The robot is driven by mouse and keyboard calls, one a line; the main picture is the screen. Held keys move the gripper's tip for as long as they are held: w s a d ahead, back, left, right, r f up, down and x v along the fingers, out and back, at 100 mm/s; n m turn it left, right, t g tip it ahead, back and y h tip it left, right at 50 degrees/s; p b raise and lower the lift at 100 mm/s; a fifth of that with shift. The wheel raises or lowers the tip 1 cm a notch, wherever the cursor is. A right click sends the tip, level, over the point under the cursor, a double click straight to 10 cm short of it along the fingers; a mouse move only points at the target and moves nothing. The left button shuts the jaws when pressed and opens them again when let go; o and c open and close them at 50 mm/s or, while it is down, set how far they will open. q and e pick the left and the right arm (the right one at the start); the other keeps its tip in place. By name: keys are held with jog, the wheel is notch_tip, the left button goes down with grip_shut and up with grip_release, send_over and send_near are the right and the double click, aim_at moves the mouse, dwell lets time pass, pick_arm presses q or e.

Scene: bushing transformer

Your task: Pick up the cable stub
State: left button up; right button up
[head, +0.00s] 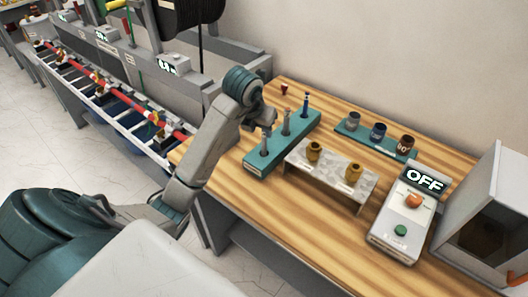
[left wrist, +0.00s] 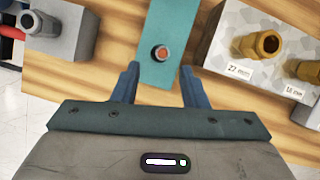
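A teal rack (head: 297,139) on the wooden table holds upright cable stubs: a near one (head: 265,146), a middle one (head: 287,122) and a far blue one (head: 306,104). My left gripper (head: 267,122) hangs above the near end of the rack. In the left wrist view, a round stub end with a copper core and dark sheath (left wrist: 161,53) stands on the teal rack (left wrist: 170,20). The open left fingers (left wrist: 159,84) are on either side of the strip, with the stub just beyond their tips and nothing between them. My right gripper is out of view.
A speckled stand (head: 325,174) with brass fittings is right of the rack. Behind it lies a teal tray (head: 375,142) with round dies. A control box reading OFF (head: 405,215) and a grey cabinet (head: 480,225) are at right. A wall closes the back.

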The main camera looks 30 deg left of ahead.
aim_at(263, 134)
pick_arm(q)
jog(key=shift+b+x, duration=1.5)
jog(key=shift+x, duration=0.4)
jog(key=shift+w+f, duration=0.25)
jog(key=shift+w, duration=0.1)
jog(key=p+x, duration=0.1)
jog(key=x, duration=0.2)
jog(key=shift+w, duration=0.2)
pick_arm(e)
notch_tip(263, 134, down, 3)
pick_arm(q)
jog(key=shift+c, duration=0.2)
grip_shut()
